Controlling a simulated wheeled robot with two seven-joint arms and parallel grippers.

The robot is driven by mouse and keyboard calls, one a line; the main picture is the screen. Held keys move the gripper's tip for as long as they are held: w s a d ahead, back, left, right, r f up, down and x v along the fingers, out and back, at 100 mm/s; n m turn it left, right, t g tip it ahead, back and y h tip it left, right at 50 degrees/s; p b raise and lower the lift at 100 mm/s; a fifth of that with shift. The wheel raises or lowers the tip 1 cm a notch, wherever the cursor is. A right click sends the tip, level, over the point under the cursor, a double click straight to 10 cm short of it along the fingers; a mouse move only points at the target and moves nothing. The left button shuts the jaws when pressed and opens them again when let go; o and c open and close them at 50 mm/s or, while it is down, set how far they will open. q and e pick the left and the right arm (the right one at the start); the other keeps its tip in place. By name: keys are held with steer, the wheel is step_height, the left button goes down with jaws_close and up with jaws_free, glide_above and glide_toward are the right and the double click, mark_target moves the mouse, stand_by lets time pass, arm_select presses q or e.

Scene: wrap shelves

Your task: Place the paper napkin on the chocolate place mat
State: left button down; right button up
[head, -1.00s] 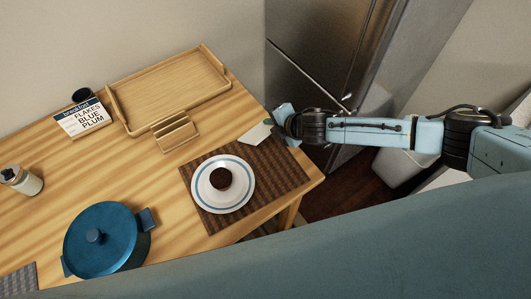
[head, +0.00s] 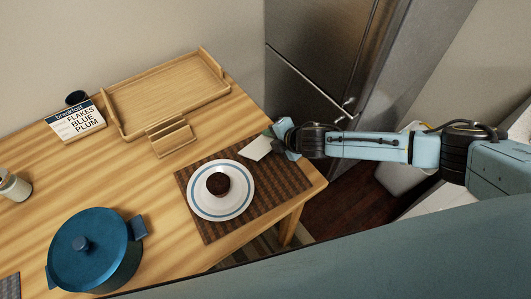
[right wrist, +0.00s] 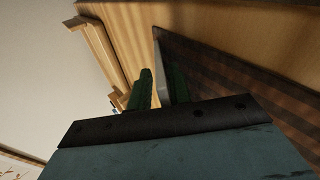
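The chocolate place mat (head: 270,190) is a dark brown woven mat at the right end of the wooden table. A white plate with blue rings (head: 206,205) stands on it. The paper napkin (head: 256,149) is a small pale piece at the mat's far edge. My right gripper (head: 276,141) is shut on the napkin's right end. I cannot tell whether the napkin touches the mat. In the right wrist view the two green fingers (right wrist: 162,90) have a pale grey strip between them, and the mat (right wrist: 230,85) lies to their right. My left gripper is not in view.
A dark round food item (head: 218,184) sits on the plate. A blue pot (head: 95,250) stands at front left. A steel fridge (head: 320,60) stands behind the table.

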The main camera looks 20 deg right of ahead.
steer(key=p+v, duration=0.7)
steer(key=shift+r, duration=0.15)
steer(key=shift+s+d+r+p, duration=0.15)
steer(key=shift+s+r+p, duration=0.05)
steer(key=shift+s+p, duration=0.15)
step_height(320, 180, up, 8)
steer(key=s+d+p, duration=0.1)
steer(key=s+p, duration=0.1)
steer(key=p, duration=0.6)
steer(key=shift+f, duration=0.1)
